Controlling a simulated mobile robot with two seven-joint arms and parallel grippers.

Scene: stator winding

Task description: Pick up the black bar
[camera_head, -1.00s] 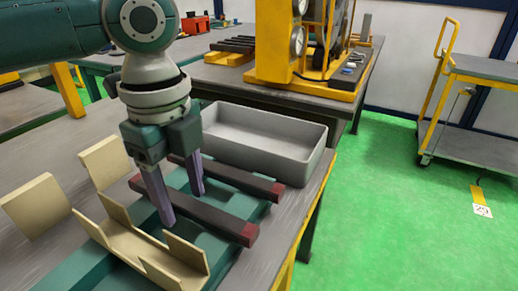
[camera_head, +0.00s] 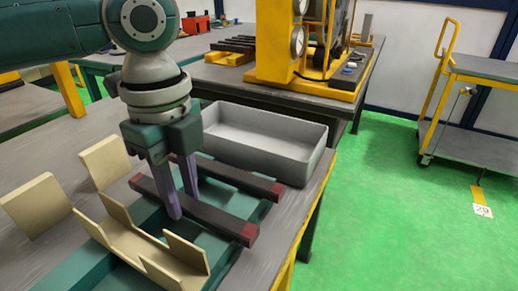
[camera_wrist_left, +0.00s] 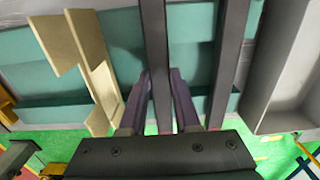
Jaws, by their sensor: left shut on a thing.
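Two dark bars with reddish ends lie side by side across a teal fixture (camera_head: 178,270). My left gripper (camera_head: 181,205) points down at the nearer black bar (camera_head: 222,219), with its purple fingers closed on the bar's two sides. In the left wrist view this bar (camera_wrist_left: 156,45) runs between the fingers of my left gripper (camera_wrist_left: 160,88). The farther bar (camera_head: 245,181) lies just behind, clear of the grip; it also shows in the left wrist view (camera_wrist_left: 229,60). The nearer bar still appears to rest on the fixture. My right gripper is not visible.
A grey open bin (camera_head: 300,158) stands right behind the bars and looks empty. A cream angled piece (camera_head: 150,252) sits on the fixture at the front, with cream plates (camera_head: 37,205) on the table at left. A yellow cart (camera_head: 470,110) stands far right.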

